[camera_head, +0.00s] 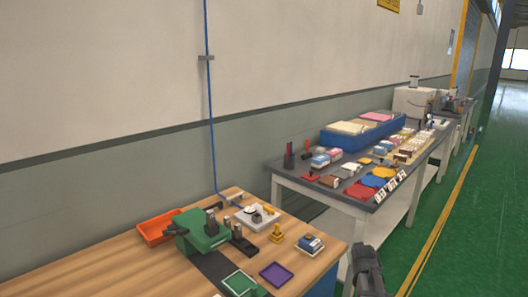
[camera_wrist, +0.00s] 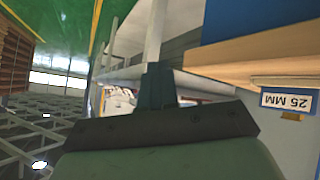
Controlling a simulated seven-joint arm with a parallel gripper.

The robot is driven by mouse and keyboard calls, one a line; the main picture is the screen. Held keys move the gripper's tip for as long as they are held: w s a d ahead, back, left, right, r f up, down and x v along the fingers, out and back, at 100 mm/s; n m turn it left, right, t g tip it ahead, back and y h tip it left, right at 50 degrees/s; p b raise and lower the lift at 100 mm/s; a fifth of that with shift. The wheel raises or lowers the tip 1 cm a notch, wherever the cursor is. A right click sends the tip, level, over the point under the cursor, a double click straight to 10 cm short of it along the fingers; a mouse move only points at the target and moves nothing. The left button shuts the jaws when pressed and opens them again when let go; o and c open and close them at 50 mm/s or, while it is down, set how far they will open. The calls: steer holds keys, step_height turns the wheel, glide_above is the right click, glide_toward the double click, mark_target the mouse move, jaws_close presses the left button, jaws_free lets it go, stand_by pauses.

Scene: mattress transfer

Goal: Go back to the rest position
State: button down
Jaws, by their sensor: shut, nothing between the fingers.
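My gripper (camera_wrist: 157,82) shows in the wrist view as a dark pair of fingers pressed together, with nothing between them. In the head view a dark grey part of my arm (camera_head: 367,270) stands at the bottom, right of the wooden workbench (camera_head: 95,272) and in front of the far grey table (camera_head: 290,178). It is apart from the objects on both tables. The fingertips are hard to make out in the head view.
The workbench carries an orange tray (camera_head: 156,228), a green machine (camera_head: 203,231), a purple tray (camera_head: 276,274) and a green tray (camera_head: 240,283). The far table holds blue bins (camera_head: 345,142) and many small items. Green floor (camera_head: 480,230) is clear at right. The wrist view shows an upside-down 25 MM label (camera_wrist: 287,102).

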steer(key=s+d+f+g+h, duration=0.1)
steer(key=s+d+f, duration=0.3)
steer(key=d+f, duration=0.4)
steer(key=s+a+f+g, duration=0.25)
steer(key=s+f, duration=0.25)
steer(key=f, duration=0.4)
steer(key=s+a+f+g+y, duration=0.2)
steer(key=s+a+f+g, duration=0.1)
steer(key=s+a+f, duration=0.5)
steer(key=s+a+f+g+y, duration=0.25)
steer(key=s+a+f, duration=0.35)
steer(key=s+f, duration=0.35)
steer(key=s+a+f+g, duration=0.2)
steer(key=s+a, duration=0.1)
steer(key=s, duration=0.6)
steer(key=s+a+f+g, duration=0.1)
steer(key=s+a+g, duration=0.1)
steer(key=s, duration=0.6)
steer(key=s+a+f+g, duration=0.2)
steer(key=s+a+g, duration=0.1)
steer(key=s, duration=0.6)
steer(key=shift+s+a+f, duration=0.3)
steer(key=shift+a+f, duration=0.05)
steer(key=shift+a, duration=0.5)
